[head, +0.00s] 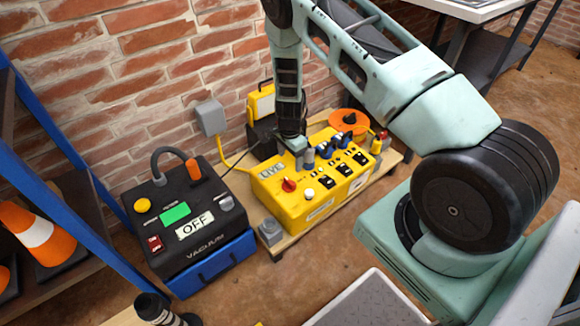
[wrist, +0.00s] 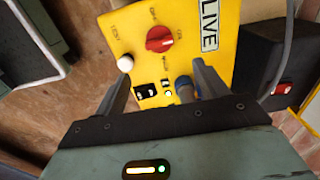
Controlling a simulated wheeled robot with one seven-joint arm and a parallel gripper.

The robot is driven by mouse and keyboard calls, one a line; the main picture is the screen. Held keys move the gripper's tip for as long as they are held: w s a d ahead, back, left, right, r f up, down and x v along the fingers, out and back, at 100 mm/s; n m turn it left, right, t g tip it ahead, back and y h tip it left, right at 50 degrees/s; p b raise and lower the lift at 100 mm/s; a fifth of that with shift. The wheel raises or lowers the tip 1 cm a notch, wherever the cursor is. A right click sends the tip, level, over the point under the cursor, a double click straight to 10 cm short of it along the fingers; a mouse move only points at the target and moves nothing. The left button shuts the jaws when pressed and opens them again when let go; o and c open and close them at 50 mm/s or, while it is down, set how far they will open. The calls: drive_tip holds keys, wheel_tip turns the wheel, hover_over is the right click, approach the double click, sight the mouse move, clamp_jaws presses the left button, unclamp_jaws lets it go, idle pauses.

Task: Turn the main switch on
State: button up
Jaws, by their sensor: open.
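A yellow power box (head: 318,200) with a "LIVE" label stands on a low wooden board against the brick wall. Its red rotary switch (head: 289,185) is on the top face near the left end; it also shows in the wrist view (wrist: 159,38), with small print around it too blurred to read surely. A white button (wrist: 125,63) is beside it. My gripper (wrist: 161,72) is open over the box. In the wrist view the red switch lies beyond the fingertips, roughly between their lines, and neither finger visibly touches it. A blue plug (wrist: 184,86) shows by the right finger.
A black vacuum unit (head: 190,225) reading "OFF" stands left of the box. Blue plugs and black sockets crowd the box top. An orange reel (head: 349,122) and a grey wall box (head: 211,117) are behind. Blue shelving (head: 70,190) is at left.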

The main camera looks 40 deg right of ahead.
wheel_tip(320, 180, up, 6)
drive_tip(key=p, duration=0.1)
drive_tip(key=shift+r, duration=0.15)
idle(0.5)
drive_tip(key=s+a+r+n+y, duration=0.1)
drive_tip(key=s+a+r+n, duration=0.4)
drive_tip(key=a+r, duration=0.55)
drive_tip(key=s+a+r+n+y, duration=0.1)
drive_tip(key=s+a+r+n, duration=0.4)
drive_tip(key=a+r, duration=0.55)
drive_tip(key=s+a+r+n, duration=0.2)
drive_tip(key=s+r+n, duration=0.1)
drive_tip(key=s+n, duration=0.3)
drive_tip(key=s+a+r+n+h, duration=0.1)
drive_tip(key=s+a+r+n, duration=0.15)
drive_tip(key=s+n, duration=0.4)
drive_tip(key=s+a+r+n, duration=0.1)
drive_tip(key=s+r+n, duration=0.2)
drive_tip(key=s, duration=0.6)
wheel_tip(320, 180, up, 24)
drive_tip(key=p, duration=2.3)
drive_tip(key=shift+w+a+f+p, duration=0.15)
drive_tip(key=shift+w+p, duration=0.15)
drive_tip(key=shift+w, duration=0.05)
